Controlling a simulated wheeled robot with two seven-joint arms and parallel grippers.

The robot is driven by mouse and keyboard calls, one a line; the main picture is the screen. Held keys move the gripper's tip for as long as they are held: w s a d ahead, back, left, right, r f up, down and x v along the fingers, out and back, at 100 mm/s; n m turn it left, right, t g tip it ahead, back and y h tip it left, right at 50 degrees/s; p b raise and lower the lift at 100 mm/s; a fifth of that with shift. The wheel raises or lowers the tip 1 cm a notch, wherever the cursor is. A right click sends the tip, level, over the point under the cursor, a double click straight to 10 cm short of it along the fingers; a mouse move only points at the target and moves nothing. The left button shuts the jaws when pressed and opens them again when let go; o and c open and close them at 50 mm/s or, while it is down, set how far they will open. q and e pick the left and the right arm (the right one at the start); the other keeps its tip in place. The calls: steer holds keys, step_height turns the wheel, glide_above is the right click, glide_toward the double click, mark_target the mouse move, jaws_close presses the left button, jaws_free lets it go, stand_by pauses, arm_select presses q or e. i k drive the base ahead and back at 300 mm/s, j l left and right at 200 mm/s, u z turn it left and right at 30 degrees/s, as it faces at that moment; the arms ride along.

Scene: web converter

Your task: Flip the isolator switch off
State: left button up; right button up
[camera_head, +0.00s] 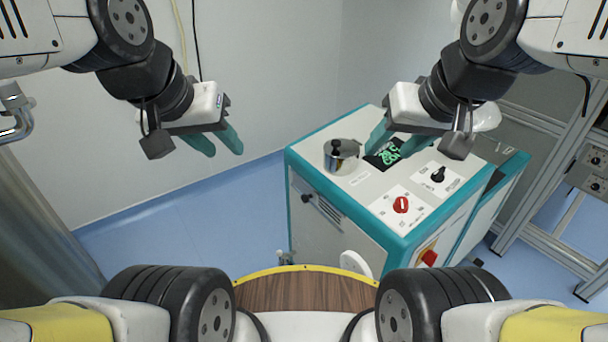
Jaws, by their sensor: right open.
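A teal and white cabinet (340,211) stands right of centre. A red rotary knob (401,204) sits on a white plate on its top, and a red handle on a yellow plate (428,258) is on its near right side. I cannot tell which is the isolator switch, as the labels are too small to read. My left gripper (224,148) is open and empty over the floor, left of the cabinet.
A metal frame (535,237) stands at the right. The blue floor (190,232) left of the cabinet is clear.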

mark_target(429, 257)
steer(key=z, duration=1)
